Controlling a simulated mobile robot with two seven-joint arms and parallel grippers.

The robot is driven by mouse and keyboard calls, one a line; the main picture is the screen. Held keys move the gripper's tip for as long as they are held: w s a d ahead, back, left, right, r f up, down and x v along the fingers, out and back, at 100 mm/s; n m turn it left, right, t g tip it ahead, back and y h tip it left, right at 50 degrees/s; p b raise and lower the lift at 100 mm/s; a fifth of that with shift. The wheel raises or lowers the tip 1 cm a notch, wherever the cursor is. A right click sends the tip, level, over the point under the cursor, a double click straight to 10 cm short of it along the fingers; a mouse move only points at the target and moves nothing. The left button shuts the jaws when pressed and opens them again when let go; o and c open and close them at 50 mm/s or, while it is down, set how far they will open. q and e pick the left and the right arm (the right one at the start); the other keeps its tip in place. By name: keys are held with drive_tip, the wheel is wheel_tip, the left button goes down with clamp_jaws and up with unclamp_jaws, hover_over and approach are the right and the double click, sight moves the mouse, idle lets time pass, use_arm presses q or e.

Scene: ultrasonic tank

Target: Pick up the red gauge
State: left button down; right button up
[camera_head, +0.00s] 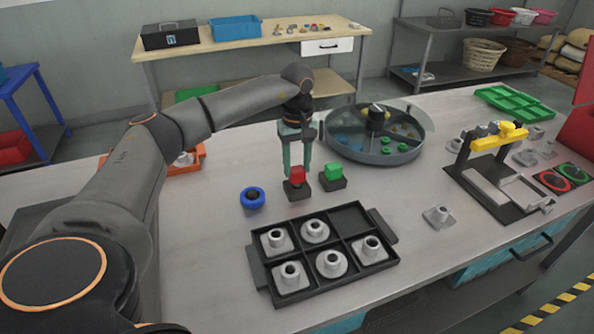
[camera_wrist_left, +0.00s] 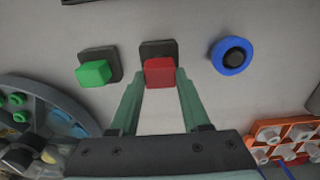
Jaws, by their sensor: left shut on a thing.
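The red gauge (camera_head: 298,175) is a small red block on a dark square base (camera_head: 297,191), standing on the table left of a matching green block (camera_head: 333,171). My left gripper (camera_head: 299,168) reaches down over the red gauge from above. In the left wrist view the red gauge (camera_wrist_left: 159,72) sits between the tips of the two green fingers (camera_wrist_left: 160,80), and the fingers are shut on it. The dark base (camera_wrist_left: 158,50) shows behind it. The red gauge appears to be at its base still; I cannot tell whether there is a gap. My right gripper is not in view.
A blue ring (camera_head: 253,198) lies left of the red gauge. A black tray (camera_head: 350,218) with several grey flanged parts is in front. A round grey bin (camera_head: 412,150) stands behind right, and an orange tray (camera_head: 186,163) at the back left. Bare table lies around the gauges.

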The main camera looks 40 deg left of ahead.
use_arm(q)
drive_tip(key=s+d+r+b, duration=0.2)
drive_tip(key=s+d+r, duration=0.3)
drive_tip(key=d+r, duration=0.6)
drive_tip(key=shift+s+d, duration=0.15)
drive_tip(key=shift+d, duration=0.85)
